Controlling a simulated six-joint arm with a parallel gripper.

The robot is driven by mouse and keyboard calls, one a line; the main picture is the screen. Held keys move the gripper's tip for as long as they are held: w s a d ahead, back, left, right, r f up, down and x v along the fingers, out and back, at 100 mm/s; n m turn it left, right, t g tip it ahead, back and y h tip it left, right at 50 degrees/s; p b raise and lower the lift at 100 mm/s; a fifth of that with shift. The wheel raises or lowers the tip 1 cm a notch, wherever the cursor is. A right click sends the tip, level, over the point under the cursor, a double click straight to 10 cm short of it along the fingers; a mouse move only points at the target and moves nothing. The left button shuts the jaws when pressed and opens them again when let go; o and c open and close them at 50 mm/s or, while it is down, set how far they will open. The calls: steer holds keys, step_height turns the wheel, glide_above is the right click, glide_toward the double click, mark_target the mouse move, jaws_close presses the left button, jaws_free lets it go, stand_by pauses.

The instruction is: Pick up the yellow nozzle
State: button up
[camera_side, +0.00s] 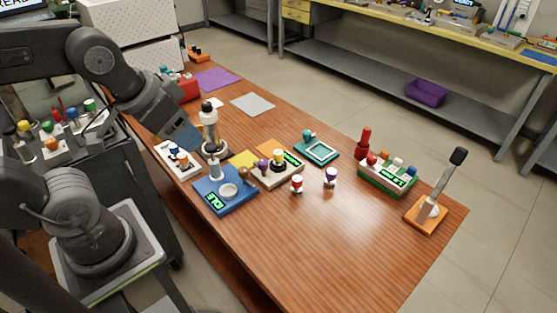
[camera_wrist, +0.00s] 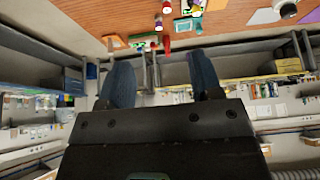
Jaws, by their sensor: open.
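Other small yellow-marked pieces stand in the white rack (camera_side: 178,160), so I cannot be sure which is the yellow nozzle. My gripper (camera_side: 186,138) is at the left, above the table edge near that rack, apart from the pieces. In the wrist view my gripper (camera_wrist: 160,60) shows two blue fingers spread wide with nothing between them. I cannot pick out the yellow nozzle clearly in the wrist view.
A green rack (camera_side: 385,180) and lever stand (camera_side: 425,215) are at the right. The front right is clear.

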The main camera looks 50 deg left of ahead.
steer(key=shift+o, duration=0.6)
steer(key=n+g+y, duration=0.2)
steer(key=n+y, duration=0.1)
steer(key=n, duration=0.6)
glide_above(278, 154)
steer(key=s+d, duration=0.3)
steer(key=s, duration=0.1)
step_height(278, 154, down, 18)
steer(key=x, duration=0.9)
steer(key=shift+s, duration=0.15)
steer(key=shift+x, duration=2.85)
steer(key=shift+d, duration=0.1)
steer(key=shift+c, duration=0.4)
